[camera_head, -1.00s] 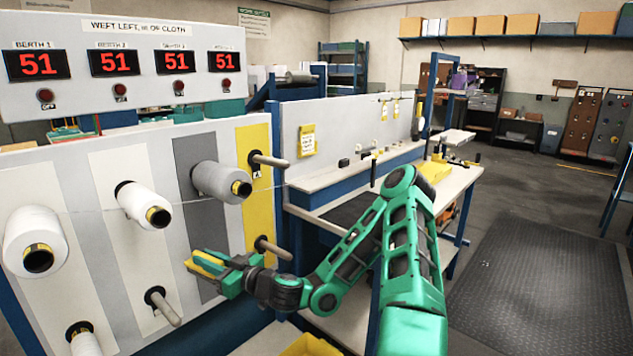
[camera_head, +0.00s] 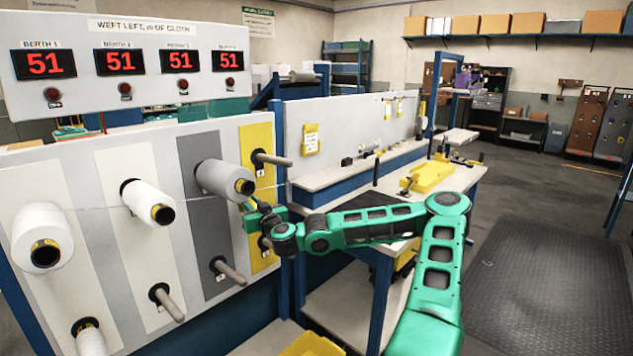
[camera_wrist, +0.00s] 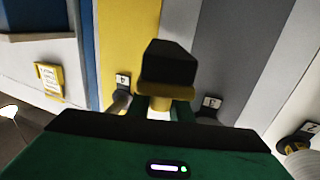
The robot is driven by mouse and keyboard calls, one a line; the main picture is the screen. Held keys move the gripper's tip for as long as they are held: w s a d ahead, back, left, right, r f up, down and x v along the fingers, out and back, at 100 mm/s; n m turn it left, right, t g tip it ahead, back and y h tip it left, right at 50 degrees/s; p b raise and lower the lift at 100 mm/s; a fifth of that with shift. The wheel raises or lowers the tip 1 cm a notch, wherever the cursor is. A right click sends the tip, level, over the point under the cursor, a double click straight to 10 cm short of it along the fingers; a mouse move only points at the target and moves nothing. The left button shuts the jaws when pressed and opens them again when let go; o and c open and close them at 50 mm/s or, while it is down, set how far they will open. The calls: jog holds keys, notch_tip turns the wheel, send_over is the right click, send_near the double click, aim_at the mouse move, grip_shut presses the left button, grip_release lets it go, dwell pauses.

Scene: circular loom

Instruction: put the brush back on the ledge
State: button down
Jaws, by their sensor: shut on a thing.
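The brush (camera_wrist: 167,68) shows in the wrist view as a black block on a yellow body, held upright in that picture between the green fingers. My gripper (camera_wrist: 161,110) is shut on it. In the head view my gripper (camera_head: 252,208) is in front of the yellow strip of the creel panel, below the upper peg; the brush is mostly hidden there. The ledge (camera_head: 330,180) is the pale shelf with a blue front along the back of the bench, to the right of my gripper and apart from it.
Pegs and white and grey yarn cones (camera_head: 225,178) jut from the panel, close to the left of my gripper. A thread runs across to the grey cone. A blue post (camera_head: 298,285) stands below my wrist.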

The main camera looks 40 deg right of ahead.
jog(key=d+r+m+g+h, duration=0.2)
jog(key=d+r+m+h, duration=0.15)
jog(key=d, duration=0.65)
jog(key=d+r+m+g+h, duration=0.15)
jog(key=d+h, duration=0.25)
jog(key=d, duration=0.6)
jog(key=s+d+r+m+g+h, duration=0.1)
jog(key=s+d+m+g+h, duration=0.3)
jog(key=d, duration=0.6)
jog(key=s+d+r+m+g+h, duration=0.1)
jog(key=s+d+g, duration=0.1)
jog(key=s+d, duration=0.6)
jog(key=w, duration=1.9)
jog(key=shift+w+d, duration=0.15)
jog(key=shift+d, duration=0.25)
jog(key=shift+f, duration=1.75)
jog(key=c, duration=1.6)
grip_release()
jog(key=shift+f, duration=0.1)
